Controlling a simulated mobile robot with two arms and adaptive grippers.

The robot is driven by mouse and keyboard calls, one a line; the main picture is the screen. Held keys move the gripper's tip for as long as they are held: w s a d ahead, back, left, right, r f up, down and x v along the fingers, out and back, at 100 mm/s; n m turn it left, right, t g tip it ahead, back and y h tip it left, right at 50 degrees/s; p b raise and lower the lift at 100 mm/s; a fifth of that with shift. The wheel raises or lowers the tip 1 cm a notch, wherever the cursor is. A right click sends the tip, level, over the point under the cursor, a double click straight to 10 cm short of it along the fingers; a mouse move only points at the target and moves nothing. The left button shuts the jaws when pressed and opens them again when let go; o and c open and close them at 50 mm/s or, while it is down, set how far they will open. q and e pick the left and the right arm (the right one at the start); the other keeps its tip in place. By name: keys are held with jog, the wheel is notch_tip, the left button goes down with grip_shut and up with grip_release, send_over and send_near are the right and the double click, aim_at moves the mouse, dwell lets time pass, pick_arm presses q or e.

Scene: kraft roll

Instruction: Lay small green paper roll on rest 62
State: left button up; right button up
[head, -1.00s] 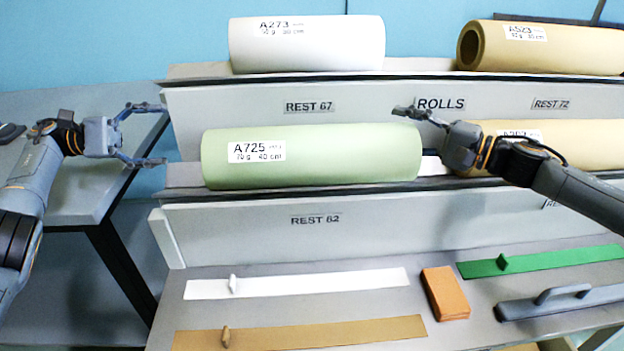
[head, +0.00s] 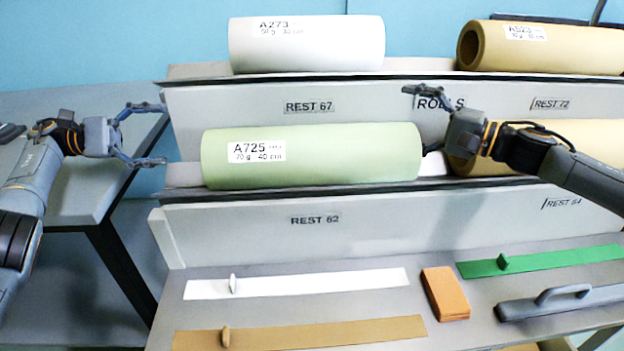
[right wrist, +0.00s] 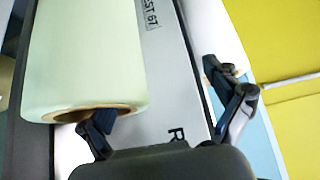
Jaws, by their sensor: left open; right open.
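The green paper roll (head: 330,157), labelled A725, lies on the middle shelf above the REST 62 label (head: 316,220). My left gripper (head: 158,134) is open and empty, a little left of the roll's left end. My right gripper (head: 416,121) is open at the roll's right end. In the right wrist view, one finger of the right gripper (right wrist: 160,95) is at the open core of the green roll (right wrist: 85,60); I cannot tell how far in it reaches. The other finger stands apart, higher up by the ledge.
A white roll (head: 306,43) and a brown roll (head: 540,46) lie on the top shelf. Another brown roll (head: 560,135) is partly behind my right arm. The bench holds paper strips (head: 300,283), an orange block (head: 445,293) and a grey handled tool (head: 545,303).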

jog(key=shift+r, duration=3.85)
